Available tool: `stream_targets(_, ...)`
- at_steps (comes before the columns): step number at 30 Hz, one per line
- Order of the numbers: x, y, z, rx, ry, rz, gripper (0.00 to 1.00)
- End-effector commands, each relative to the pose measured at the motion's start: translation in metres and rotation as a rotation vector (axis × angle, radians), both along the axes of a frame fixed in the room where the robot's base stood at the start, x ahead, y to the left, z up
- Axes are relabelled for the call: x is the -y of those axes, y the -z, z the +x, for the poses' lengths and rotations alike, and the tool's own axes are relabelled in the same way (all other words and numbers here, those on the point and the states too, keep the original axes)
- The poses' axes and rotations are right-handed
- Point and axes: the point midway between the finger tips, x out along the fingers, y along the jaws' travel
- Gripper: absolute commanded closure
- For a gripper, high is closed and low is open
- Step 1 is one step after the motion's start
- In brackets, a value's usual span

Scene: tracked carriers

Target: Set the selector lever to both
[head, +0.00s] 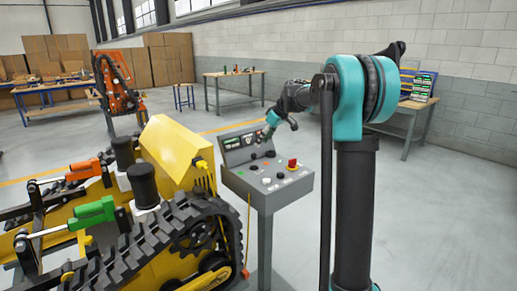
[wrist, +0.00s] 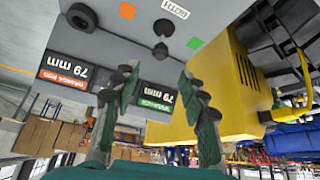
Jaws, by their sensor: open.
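The grey control console (head: 290,190) stands on a post beside the yellow tracked carrier. In the wrist view, which appears upside down, a dark lever with a rounded tip (wrist: 161,49) and round base (wrist: 162,27) is on its panel. It looks like the selector lever. An orange square (wrist: 127,10), a green square (wrist: 194,43) and a white label (wrist: 176,9) surround it; the label's text is hard to read. My gripper (wrist: 158,78) is open and empty, its fingers spread either side below the lever, apart from it. In the head view my gripper (head: 270,128) is above the console's back panel.
Two displays, orange (wrist: 65,72) and green (wrist: 156,96), both read 79 mm. A black round knob (wrist: 82,17) sits on the panel. A red button (head: 292,164) is on the console's right. The yellow carrier (head: 175,150) stands close at left.

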Motion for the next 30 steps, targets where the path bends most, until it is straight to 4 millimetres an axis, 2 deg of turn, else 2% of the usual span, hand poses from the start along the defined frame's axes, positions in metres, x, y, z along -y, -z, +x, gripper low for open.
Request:
stream_targets(3, 0.006, -0.012, -0.005, 0.0, 0.0, 0.0, 0.57)
stream_targets(7, 0.009, -0.018, -0.007, 0.0, 0.0, 0.0, 0.57)
stream_targets(17, 0.009, -0.02, -0.008, 0.0, 0.0, 0.0, 0.57)
stream_targets(20, 0.011, -0.015, -0.016, -0.007, 0.019, -0.002, 0.57)
stream_targets(23, 0.018, -0.002, -0.041, -0.027, 0.072, -0.011, 0.57)
stream_targets(26, 0.029, 0.022, -0.082, -0.059, 0.164, -0.023, 0.57)
stream_targets(30, 0.048, 0.063, -0.152, -0.102, 0.322, -0.042, 0.57)
